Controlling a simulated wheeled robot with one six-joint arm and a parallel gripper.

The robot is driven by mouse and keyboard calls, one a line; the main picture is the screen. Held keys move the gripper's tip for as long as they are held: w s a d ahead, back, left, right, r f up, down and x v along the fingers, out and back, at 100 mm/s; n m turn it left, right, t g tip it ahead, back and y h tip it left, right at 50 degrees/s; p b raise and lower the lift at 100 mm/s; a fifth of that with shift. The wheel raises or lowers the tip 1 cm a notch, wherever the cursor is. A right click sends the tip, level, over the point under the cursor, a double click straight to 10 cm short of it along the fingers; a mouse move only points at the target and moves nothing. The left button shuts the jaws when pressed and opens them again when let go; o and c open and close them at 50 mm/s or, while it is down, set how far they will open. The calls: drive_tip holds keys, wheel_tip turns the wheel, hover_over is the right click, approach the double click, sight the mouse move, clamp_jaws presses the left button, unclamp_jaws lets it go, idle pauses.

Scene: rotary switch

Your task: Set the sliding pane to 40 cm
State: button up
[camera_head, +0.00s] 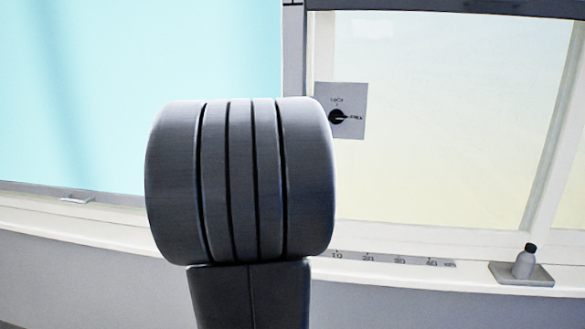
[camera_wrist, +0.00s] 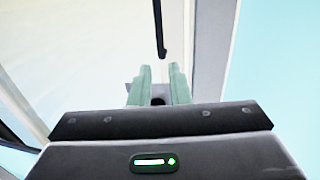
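A pale yellow window pane (camera_head: 450,120) in a white frame fills the right of the head view; a cyan pane (camera_head: 150,50) fills the left. I cannot tell for sure which slides. A grey rotary switch plate (camera_head: 357,95) has a black knob (camera_head: 338,118) pointing right toward small lettering. A scale strip (camera_head: 385,258) on the sill is marked from 10 upward in tens; its left end is hidden by my arm. In the wrist view my gripper (camera_wrist: 155,70) has two greenish fingers standing apart, with nothing seen held. A thin black upright bar (camera_wrist: 160,30) shows beyond the fingertips.
A small metal piece (camera_head: 77,199) sits at the lower left frame. My dark arm blocks the middle of the head view.

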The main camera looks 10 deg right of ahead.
drive_tip(key=x, duration=1.4)
drive_tip(key=shift+w+r+p, duration=0.15)
drive_tip(key=shift+r+p, duration=0.25)
clamp_jaws()
